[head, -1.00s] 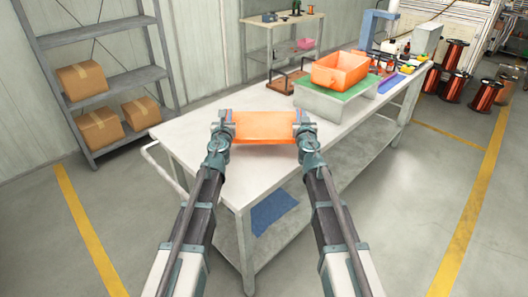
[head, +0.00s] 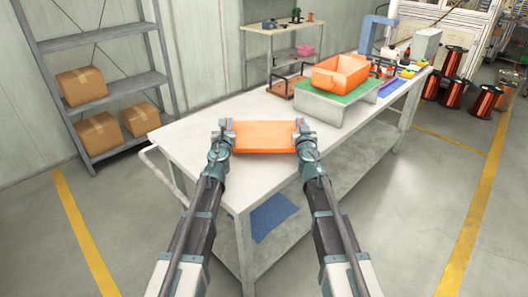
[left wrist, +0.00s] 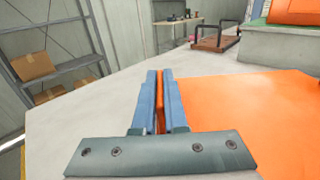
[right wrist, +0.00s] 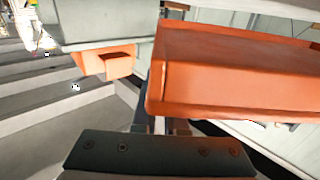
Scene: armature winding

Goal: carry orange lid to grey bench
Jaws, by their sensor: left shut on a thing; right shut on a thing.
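The flat orange lid (head: 264,138) is held level between my two grippers, over the near end of the pale grey bench (head: 195,135). My left gripper (head: 229,125) is shut on its left edge. My right gripper (head: 299,127) is shut on its right edge. In the left wrist view, blue fingers (left wrist: 162,100) close on the edge of the lid (left wrist: 250,115), with the bench top behind. In the right wrist view, the lid (right wrist: 235,75) fills the upper right and hides the fingertips. I cannot tell if the lid touches the bench top.
An orange bin (head: 341,72) sits on a green mat on a grey stand (head: 318,108) further along the bench. A brown fixture (head: 287,87) is left of it. Shelving with cardboard boxes (head: 98,133) stands left. Bench top around the lid is clear.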

